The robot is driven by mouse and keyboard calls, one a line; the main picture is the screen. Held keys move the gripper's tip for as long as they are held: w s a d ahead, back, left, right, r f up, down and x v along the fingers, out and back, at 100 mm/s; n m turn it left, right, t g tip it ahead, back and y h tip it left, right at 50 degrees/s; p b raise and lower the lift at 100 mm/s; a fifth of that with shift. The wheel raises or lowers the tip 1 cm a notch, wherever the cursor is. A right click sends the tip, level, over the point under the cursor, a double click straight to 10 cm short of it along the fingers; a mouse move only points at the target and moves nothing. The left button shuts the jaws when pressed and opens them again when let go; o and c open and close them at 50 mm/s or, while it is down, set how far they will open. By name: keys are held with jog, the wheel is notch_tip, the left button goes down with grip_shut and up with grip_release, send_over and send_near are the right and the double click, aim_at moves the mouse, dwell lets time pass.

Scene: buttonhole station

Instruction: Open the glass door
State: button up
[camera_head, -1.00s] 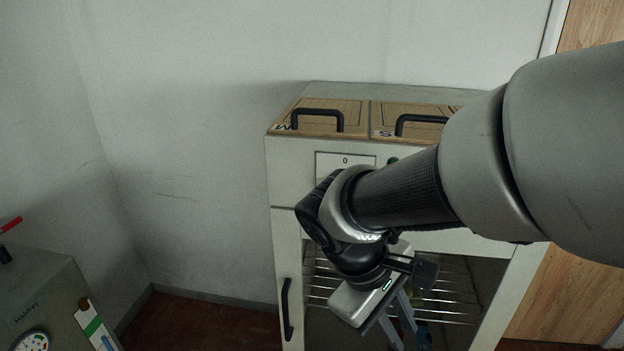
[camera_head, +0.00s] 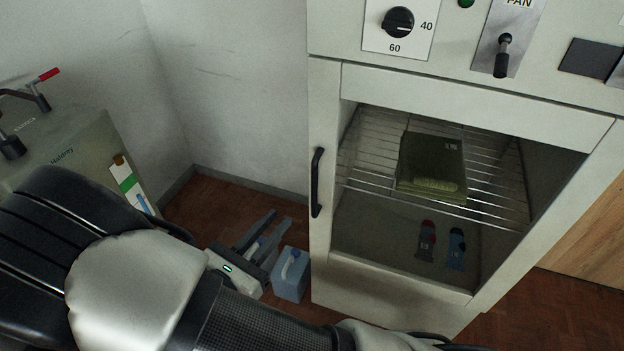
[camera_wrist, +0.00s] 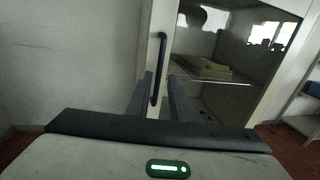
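The glass door is a pale frame (camera_head: 325,105) around a large clear pane on the white cabinet, and it looks shut. Its black upright handle (camera_head: 317,182) is on the door's left side and also shows in the wrist view (camera_wrist: 158,68). My gripper (camera_head: 281,218) is open and empty, left of and below the handle in the head view, with its fingers pointing up and right. In the wrist view the handle appears between my two fingers (camera_wrist: 160,80). The fingertips look short of the handle; the exact gap is hard to tell.
Behind the glass, a folded green cloth (camera_head: 430,165) lies on a wire rack (camera_head: 495,170); two small bottles (camera_head: 426,240) are below. A blue jug (camera_head: 291,274) stands on the floor by my gripper. A grey machine (camera_head: 75,150) is at left. A knob and lever are above the door.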

aim_at(313, 181)
jog(key=b+x, duration=0.1)
jog(key=x, duration=1.5)
jog(key=shift+b, duration=0.4)
grip_shut()
